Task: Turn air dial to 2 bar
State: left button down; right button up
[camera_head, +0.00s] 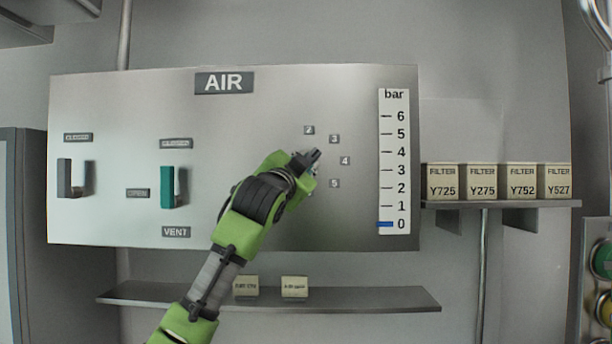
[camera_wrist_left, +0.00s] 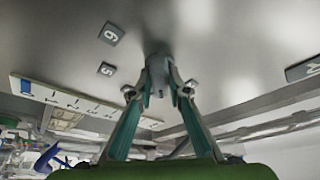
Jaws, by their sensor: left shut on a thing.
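The air panel (camera_head: 270,215) is a grey metal board on the wall. My left gripper (camera_head: 308,162) is at the dial area, among small number plates 2 (camera_head: 309,130), 3 (camera_head: 334,139), 4 (camera_head: 345,161) and 5 (camera_head: 334,183). In the left wrist view its two fingers (camera_wrist_left: 158,92) are closed on the grey dial knob (camera_wrist_left: 157,68), which stands out from the panel. My gripper hides most of the dial in the head view, so its pointing direction cannot be told. The bar gauge (camera_head: 394,160) has its blue marker (camera_head: 385,224) at 0. My right gripper is not in view.
A grey handle (camera_head: 65,178) and a green handle (camera_head: 167,187) are on the panel's left. A shelf with several filter boxes (camera_head: 482,181) is at the right. A lower shelf (camera_head: 370,298) holds two small boxes (camera_head: 294,287). Colored buttons (camera_head: 602,262) are at the right edge.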

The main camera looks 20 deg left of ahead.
pick_arm(q)
jog(key=shift+w+d+f+n+y+b, duration=0.1)
jog(key=shift+n+y+b, duration=0.35)
jog(key=shift+n+y, duration=1.1)
jog(key=shift+s+d+r+n+y+b, duration=0.1)
jog(key=shift+n+y+b, duration=0.4)
jog(key=shift+n, duration=1.95)
jog(key=shift+w+d+f+n+y+b, duration=0.1)
jog(key=shift+n+y+b, duration=0.3)
jog(key=shift+n+y, duration=1.15)
jog(key=shift+n+h, duration=0.5)
jog(key=shift+n, duration=0.15)
jog(key=shift+t, duration=0.3)
jog(key=c, duration=1.9)
grip_release()
jog(key=shift+a, duration=0.1)
jog(key=v, duration=1.2)
